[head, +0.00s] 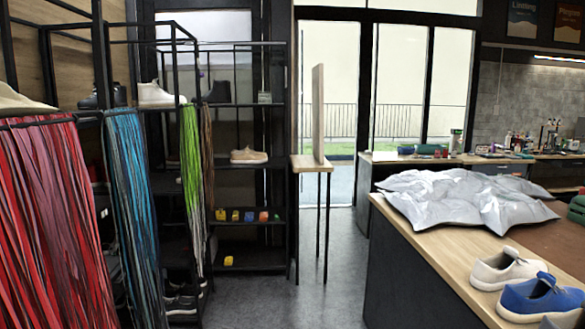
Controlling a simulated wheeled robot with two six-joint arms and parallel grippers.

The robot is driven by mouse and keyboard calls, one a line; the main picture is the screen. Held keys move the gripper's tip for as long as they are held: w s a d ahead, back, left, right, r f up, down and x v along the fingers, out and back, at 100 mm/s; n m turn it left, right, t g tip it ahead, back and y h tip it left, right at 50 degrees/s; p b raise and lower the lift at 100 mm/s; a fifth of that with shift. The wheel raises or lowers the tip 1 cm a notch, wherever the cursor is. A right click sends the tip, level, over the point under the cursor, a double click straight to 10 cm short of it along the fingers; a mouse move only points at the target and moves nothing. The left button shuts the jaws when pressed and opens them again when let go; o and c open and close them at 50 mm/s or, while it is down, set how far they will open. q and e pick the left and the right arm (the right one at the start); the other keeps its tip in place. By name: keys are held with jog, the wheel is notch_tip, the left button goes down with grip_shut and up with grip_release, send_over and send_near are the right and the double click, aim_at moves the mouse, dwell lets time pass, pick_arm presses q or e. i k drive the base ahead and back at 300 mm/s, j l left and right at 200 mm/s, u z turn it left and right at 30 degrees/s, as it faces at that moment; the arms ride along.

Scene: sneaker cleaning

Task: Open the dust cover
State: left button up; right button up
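A crumpled silver-grey sheet (465,198), which looks like the dust cover, lies spread on the wooden counter (440,258) at the right. Its surface is puffed and creased, with uneven edges; part of its left side reaches close to the counter's left edge. What lies under it is hidden. I cannot tell whether it is folded. Neither of my grippers is in view.
A cream sneaker (505,268) and a blue sneaker (540,297) stand on the counter's front right. Racks with hanging laces (125,165) and shoes fill the left. A narrow wooden stand (312,163) stands mid-room. The grey floor (335,285) between is clear.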

aim_at(285, 46)
jog(key=i, duration=3.55)
